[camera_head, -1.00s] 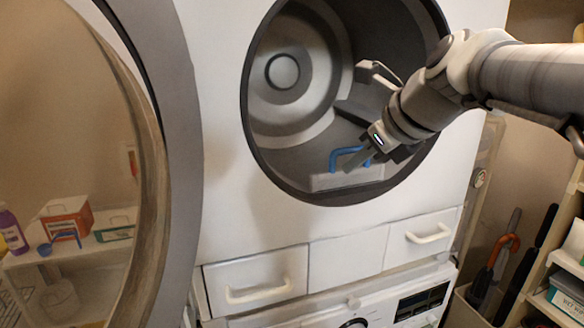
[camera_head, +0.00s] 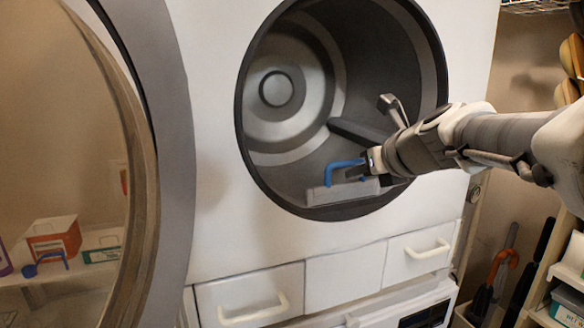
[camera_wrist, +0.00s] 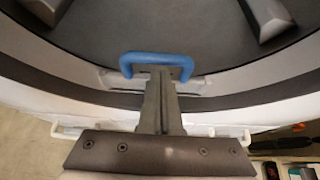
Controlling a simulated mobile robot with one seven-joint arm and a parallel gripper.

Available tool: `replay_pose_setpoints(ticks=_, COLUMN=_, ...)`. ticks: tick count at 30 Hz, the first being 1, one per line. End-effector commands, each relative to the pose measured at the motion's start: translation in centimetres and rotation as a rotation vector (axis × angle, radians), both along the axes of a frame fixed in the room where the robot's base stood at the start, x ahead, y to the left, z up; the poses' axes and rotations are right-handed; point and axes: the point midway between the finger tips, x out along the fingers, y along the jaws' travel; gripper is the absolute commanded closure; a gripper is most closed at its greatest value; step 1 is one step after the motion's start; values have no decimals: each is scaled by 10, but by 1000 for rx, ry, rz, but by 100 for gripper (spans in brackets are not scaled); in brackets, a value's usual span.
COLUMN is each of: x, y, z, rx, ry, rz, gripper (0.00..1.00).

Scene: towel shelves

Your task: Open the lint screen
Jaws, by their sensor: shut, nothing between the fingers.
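The lint screen (camera_head: 341,191) is a grey panel set in the lower front rim of the dryer drum, with a blue handle (camera_head: 343,164) on top. The handle also shows in the wrist view (camera_wrist: 157,60) as a blue bar beyond my fingertips. My gripper (camera_head: 352,173) reaches into the drum opening from the right, its fingers at the right part of the handle. In the wrist view, my fingers (camera_wrist: 160,74) are together and overlap the middle of the handle. I cannot tell whether they touch it. Nothing shows between them.
The round dryer door (camera_head: 178,150) stands open at the left. The drum (camera_head: 300,85) is empty apart from its fins. Below the opening are white drawers with handles (camera_head: 255,312). A shelf and umbrellas (camera_head: 500,270) stand at the right.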

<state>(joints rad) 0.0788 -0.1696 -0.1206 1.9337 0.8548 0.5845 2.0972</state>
Motion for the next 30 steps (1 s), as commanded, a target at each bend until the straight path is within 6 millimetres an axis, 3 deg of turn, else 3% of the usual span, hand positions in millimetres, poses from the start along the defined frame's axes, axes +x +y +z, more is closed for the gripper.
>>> replay_pose_setpoints(ticks=17, x=6, y=2, z=0, rx=0, ry=0, rz=0, gripper=100)
replay_pose_setpoints(ticks=30, x=6, y=2, z=48, rx=0, ry=-1, rz=0, gripper=100)
